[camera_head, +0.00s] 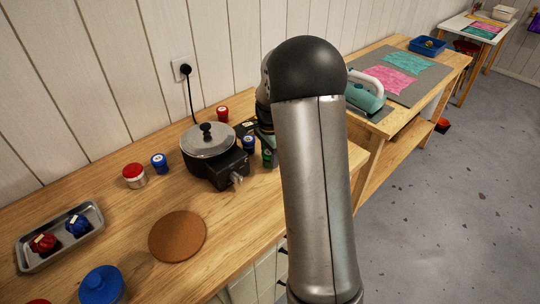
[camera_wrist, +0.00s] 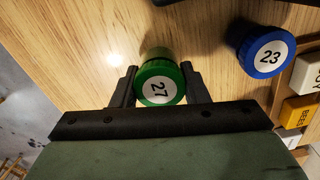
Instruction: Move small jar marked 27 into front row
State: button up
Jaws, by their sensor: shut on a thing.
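The small green-lidded jar marked 27 (camera_wrist: 159,83) is between the two fingers of my gripper (camera_wrist: 158,88) in the wrist view, and the gripper is shut on it. In the head view part of the green jar (camera_head: 268,158) shows on the right of the pot, beside my arm, which hides most of the gripper. A blue-lidded jar marked 23 (camera_wrist: 262,48) stands to the right in the wrist view, apart from the gripper. A blue jar (camera_head: 249,143) also shows near the green one in the head view.
A lidded pot (camera_head: 208,141) sits on a black burner (camera_head: 216,172). A red jar (camera_head: 222,114) stands behind it; red (camera_head: 135,176) and blue (camera_head: 159,162) jars stand left. A cork mat (camera_head: 177,237) and metal tray (camera_head: 62,262) lie in front. White and yellow blocks (camera_wrist: 298,111) sit right of the gripper.

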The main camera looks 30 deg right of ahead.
jog(key=shift+f, duration=0.35)
jog(key=shift+f, duration=0.2)
jog(key=o, duration=1)
